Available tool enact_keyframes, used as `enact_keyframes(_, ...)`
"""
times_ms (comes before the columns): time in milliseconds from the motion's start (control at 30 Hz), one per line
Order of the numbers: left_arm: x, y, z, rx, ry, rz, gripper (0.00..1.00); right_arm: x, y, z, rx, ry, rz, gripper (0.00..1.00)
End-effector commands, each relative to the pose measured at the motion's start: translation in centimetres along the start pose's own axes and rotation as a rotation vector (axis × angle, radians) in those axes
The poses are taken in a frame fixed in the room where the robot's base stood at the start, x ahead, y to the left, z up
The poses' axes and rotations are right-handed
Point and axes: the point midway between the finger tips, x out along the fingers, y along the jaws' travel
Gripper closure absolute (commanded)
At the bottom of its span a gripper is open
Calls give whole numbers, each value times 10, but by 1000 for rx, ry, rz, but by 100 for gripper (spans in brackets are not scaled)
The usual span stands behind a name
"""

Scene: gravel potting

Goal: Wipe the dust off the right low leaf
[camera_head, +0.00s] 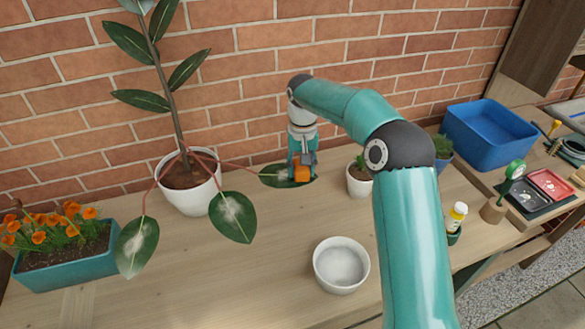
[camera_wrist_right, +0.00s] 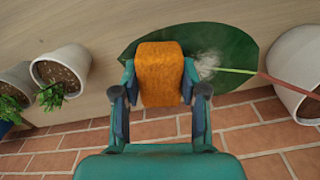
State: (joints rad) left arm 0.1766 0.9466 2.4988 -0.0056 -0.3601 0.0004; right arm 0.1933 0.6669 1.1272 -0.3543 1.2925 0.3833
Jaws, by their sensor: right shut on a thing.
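A tall plant with dark leaves stands in a white pot (camera_head: 188,186). Its right low leaf (camera_head: 272,176) spreads over the table by the brick wall. In the right wrist view this leaf (camera_wrist_right: 236,50) is green with a pale dust patch near its stem. My right gripper (camera_head: 303,168) is shut on an orange sponge (camera_head: 302,174). In the right wrist view the sponge (camera_wrist_right: 160,75) covers part of the leaf beside the dust; I cannot tell if it touches. Two other low leaves, the front one (camera_head: 232,217) and the left one (camera_head: 137,246), carry pale dust. My left gripper is out of view.
A white bowl (camera_head: 341,265) stands on the table in front. A teal planter (camera_head: 66,262) of orange flowers is at the left. A small white pot (camera_head: 359,182) stands just right of my gripper. A blue bin (camera_head: 488,138) is at the back right.

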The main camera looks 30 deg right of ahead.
Motion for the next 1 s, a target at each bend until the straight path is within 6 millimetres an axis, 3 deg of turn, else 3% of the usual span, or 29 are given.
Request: enact_keyframes(1000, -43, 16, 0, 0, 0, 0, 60, -2, -63, -9, -2, -4, 1, 85)
